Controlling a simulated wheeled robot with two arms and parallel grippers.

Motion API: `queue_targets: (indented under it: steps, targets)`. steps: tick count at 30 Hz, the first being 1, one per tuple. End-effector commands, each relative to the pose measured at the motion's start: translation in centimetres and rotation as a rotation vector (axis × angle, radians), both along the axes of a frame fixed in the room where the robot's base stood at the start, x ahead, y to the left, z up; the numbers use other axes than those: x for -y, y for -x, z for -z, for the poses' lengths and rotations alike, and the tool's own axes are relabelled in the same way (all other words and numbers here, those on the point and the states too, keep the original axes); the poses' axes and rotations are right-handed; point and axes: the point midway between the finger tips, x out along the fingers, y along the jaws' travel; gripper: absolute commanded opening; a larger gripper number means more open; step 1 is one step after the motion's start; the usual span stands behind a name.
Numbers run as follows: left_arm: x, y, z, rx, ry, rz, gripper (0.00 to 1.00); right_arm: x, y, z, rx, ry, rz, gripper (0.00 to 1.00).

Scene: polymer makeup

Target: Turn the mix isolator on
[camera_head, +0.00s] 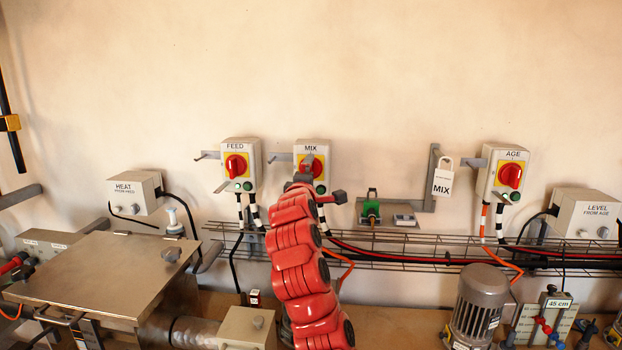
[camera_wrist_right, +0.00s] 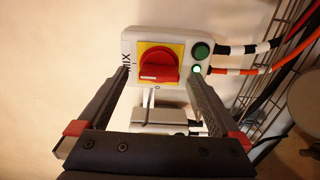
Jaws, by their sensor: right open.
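The mix isolator (camera_head: 298,148) is a pale box on the wall, labelled MIX, with a red rotary knob on a yellow plate. My right gripper (camera_wrist_right: 157,72) is open, with one finger on each side of the knob and nothing gripped. Whether the fingers touch the knob cannot be told. In the head view my red right arm reaches up to the box and partly hides it. My left gripper is not in view.
The FEED isolator (camera_head: 240,150) is close on the left and the AGE isolator (camera_head: 503,165) farther right. A white MIX tag (camera_head: 441,184) hangs on a wall bracket. A wire cable tray (camera_head: 400,255) with cables runs below. The wall above is clear.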

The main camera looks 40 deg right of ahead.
Motion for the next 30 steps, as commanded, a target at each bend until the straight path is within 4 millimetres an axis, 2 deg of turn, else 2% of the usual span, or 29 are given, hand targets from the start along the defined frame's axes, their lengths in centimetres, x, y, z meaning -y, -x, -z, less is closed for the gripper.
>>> queue_targets:
  steps: [3, 18, 22, 30]
  targets:
    - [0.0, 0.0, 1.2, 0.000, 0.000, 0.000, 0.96, -1.7, 1.4, 0.3, 0.001, 0.006, 0.000, 1.00]
    - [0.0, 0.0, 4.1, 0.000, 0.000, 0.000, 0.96, -9.0, 7.1, 0.2, 0.002, 0.001, -0.002, 1.00]
    - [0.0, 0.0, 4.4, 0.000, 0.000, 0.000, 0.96, -10.1, 7.9, 0.1, 0.002, 0.002, -0.003, 1.00]
    - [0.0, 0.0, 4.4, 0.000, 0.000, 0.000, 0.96, -10.5, 8.3, 0.1, -0.001, -0.002, -0.001, 1.00]
